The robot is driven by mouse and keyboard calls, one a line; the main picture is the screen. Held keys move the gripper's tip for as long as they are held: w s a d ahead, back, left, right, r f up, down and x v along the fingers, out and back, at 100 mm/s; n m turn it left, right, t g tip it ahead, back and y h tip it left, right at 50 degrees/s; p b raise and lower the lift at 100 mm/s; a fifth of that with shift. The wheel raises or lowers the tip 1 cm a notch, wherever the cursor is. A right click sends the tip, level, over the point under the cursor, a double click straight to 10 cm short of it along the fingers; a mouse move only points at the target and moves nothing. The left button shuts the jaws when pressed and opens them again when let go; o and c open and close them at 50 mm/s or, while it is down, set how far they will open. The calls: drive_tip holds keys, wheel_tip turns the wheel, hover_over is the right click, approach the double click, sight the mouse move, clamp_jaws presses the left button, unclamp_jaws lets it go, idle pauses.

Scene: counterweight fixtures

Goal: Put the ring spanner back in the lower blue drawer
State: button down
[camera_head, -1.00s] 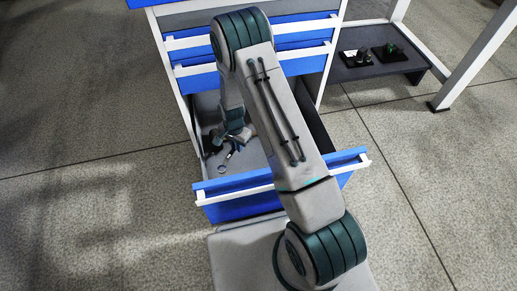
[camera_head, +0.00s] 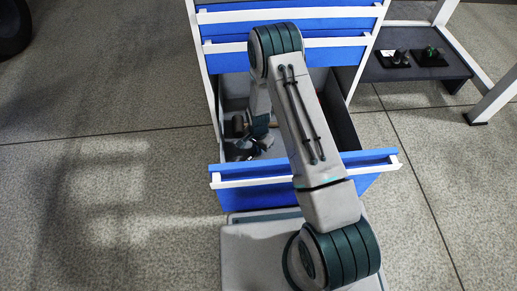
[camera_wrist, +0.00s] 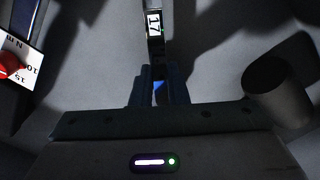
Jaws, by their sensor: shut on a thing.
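The ring spanner (camera_wrist: 154,28) is a dark metal bar with a white "17" label in the wrist view. My gripper (camera_wrist: 158,76) is shut on its shank. The spanner's ring end is not clear in either view. In the head view my gripper (camera_head: 246,150) is low inside the open lower blue drawer (camera_head: 235,176), at its left side near the front panel. A grey floor shows beneath the spanner in the wrist view. I cannot tell whether the spanner touches it.
In the wrist view a dark cylinder (camera_wrist: 280,97) stands at right, and a red-knobbed item with a white scale (camera_wrist: 14,68) is at left. Shut blue drawers (camera_head: 335,55) are above. A dark low shelf (camera_head: 415,70) with small items is at right.

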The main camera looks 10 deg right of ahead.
drive_tip(key=shift+f, duration=0.1)
drive_tip(key=c, duration=1.4)
unclamp_jaws()
wheel_tip(320, 180, up, 12)
drive_tip(key=p, duration=0.5)
drive_tip(key=shift+r, duration=0.2)
